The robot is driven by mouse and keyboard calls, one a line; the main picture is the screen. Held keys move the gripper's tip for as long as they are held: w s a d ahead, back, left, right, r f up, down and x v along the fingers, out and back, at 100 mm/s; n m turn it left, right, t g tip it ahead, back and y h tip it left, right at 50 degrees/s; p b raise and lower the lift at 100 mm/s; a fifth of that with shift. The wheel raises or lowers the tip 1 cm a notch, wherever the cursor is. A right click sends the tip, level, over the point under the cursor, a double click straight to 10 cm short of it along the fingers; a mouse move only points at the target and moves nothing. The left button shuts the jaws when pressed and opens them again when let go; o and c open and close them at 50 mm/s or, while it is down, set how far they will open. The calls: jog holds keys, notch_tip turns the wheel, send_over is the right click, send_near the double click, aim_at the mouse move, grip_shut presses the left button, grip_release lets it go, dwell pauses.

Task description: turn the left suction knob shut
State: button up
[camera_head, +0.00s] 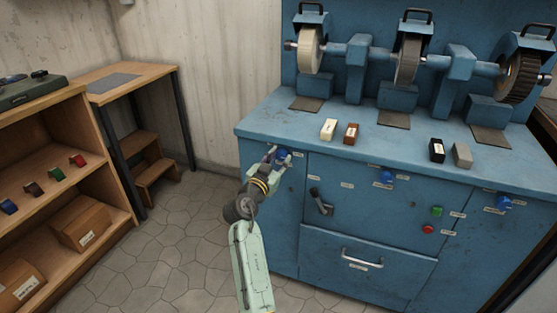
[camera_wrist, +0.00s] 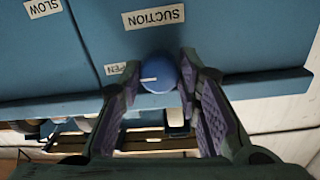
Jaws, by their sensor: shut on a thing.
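The left suction knob (camera_head: 283,154) is a round blue knob on the front of the blue cabinet, near its left end. My gripper (camera_head: 273,157) is at it, with one finger on each side. In the wrist view the knob (camera_wrist: 158,76) sits between the fingertips of my gripper (camera_wrist: 158,68), which is shut on it. A white mark on the knob points left in that view, towards a partly hidden label (camera_wrist: 117,68) reading "PEN". An upside-down "SUCTION" label (camera_wrist: 153,16) is on the panel beyond the knob.
Two more blue knobs (camera_head: 386,177) (camera_head: 504,202) sit further right on the cabinet. A black lever (camera_head: 320,201), green button (camera_head: 437,211), red button (camera_head: 428,229) and drawer handle (camera_head: 362,258) are on its front. Wooden shelves (camera_head: 112,205) stand left, with open floor between.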

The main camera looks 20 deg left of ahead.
jog(key=shift+f+n, duration=0.1)
jog(key=shift+n, duration=0.2)
jog(key=n+b, duration=0.1)
jog(key=n, duration=0.2)
jog(key=shift+n, duration=0.3)
jog(key=n, duration=0.4)
jog(key=shift+d+n, duration=0.1)
jog(key=shift+n, duration=0.2)
jog(key=n+p, duration=0.1)
jog(key=n, duration=0.3)
jog(key=shift+n, duration=0.4)
jog(key=shift+n+y+p, duration=0.3)
jog(key=shift+n+p, duration=1)
jog(key=shift+n, duration=1)
jog(key=o, duration=1.1)
jog(key=shift+o, duration=0.2)
